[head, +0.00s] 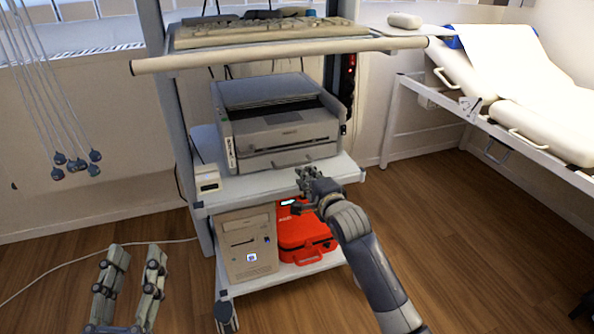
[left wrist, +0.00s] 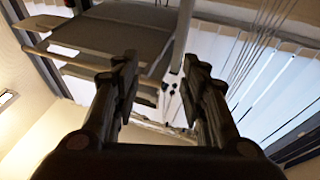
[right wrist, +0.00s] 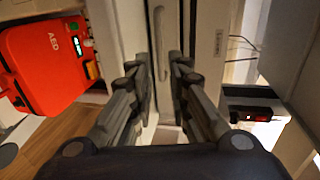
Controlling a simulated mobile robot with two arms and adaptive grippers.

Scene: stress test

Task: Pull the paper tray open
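A grey printer (head: 283,128) stands on the white middle shelf of a cart. Its paper tray (head: 318,153) is the low front panel, which looks flush with the printer body. The tray has a bar handle (head: 292,160), which also shows upright in the right wrist view (right wrist: 160,42). My right gripper (head: 307,176) is open and empty, just in front of and slightly below the handle. In the right wrist view the handle lies ahead, between the spread fingers; contact cannot be seen. My left gripper (head: 132,248) is open and empty, low at the left, away from the cart.
A red AED case (head: 306,235) and a beige box (head: 247,245) stand on the lower shelf, under my right gripper. A small device (head: 207,179) sits left of the printer. A keyboard shelf (head: 265,52) overhangs it. A bed (head: 530,110) is at the right.

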